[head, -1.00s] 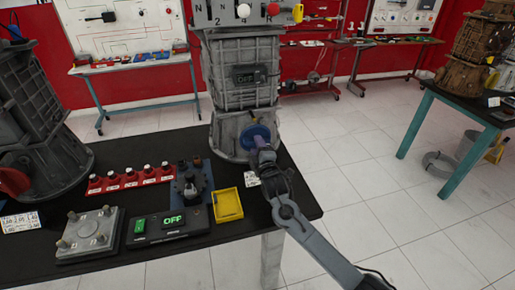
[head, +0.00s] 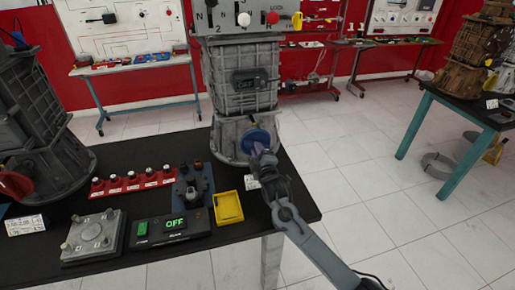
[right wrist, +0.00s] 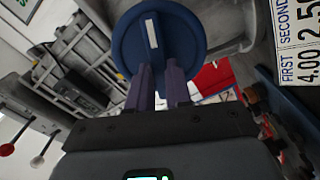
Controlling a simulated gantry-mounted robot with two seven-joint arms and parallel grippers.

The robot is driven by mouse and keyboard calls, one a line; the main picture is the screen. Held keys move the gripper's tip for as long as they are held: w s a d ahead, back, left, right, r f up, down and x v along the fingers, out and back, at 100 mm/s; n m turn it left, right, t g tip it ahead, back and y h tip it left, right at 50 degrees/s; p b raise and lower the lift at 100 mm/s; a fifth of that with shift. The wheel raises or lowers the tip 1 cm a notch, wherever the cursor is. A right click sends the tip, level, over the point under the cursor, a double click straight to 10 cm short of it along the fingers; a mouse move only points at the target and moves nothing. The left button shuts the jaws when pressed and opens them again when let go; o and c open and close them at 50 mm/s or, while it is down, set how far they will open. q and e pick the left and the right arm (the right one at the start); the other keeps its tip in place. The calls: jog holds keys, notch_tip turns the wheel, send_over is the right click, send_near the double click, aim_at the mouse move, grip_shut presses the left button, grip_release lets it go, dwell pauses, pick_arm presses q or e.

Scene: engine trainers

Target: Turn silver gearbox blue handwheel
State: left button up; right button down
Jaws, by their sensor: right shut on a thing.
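The silver gearbox (head: 243,95) stands upright at the back of the black table, with a small dark display on its side. Its round blue handwheel (head: 257,140) sits low on the front right of the housing. In the right wrist view the handwheel (right wrist: 175,40) shows a pale bar mark, upright and slightly tilted. My right gripper (head: 261,151) is at the wheel's lower edge. Its two purple fingers (right wrist: 161,76) are shut on the wheel's lower part; the exact contact is partly hidden. My left gripper is not in view.
A yellow tray (head: 229,208) lies in front of the gearbox, left of my right arm. A control box reading OFF (head: 171,227), a red strip of knobs (head: 131,182) and a metal plate (head: 93,236) are on the table. Another grey gearbox (head: 40,120) stands at left.

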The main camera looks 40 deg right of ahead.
jog(key=m+p, duration=0.3)
jog(key=m, duration=0.3)
jog(key=m+p, duration=0.3)
jog(key=m, duration=0.3)
jog(key=d+m+p, duration=0.1)
jog(key=m+p, duration=0.3)
jog(key=m, duration=0.2)
jog(key=shift+s+r, duration=0.15)
jog(key=shift+r, duration=0.05)
jog(key=shift+m, duration=0.4)
jog(key=c, duration=1)
grip_release()
jog(key=shift+c, duration=0.2)
jog(key=shift+s+a, duration=0.1)
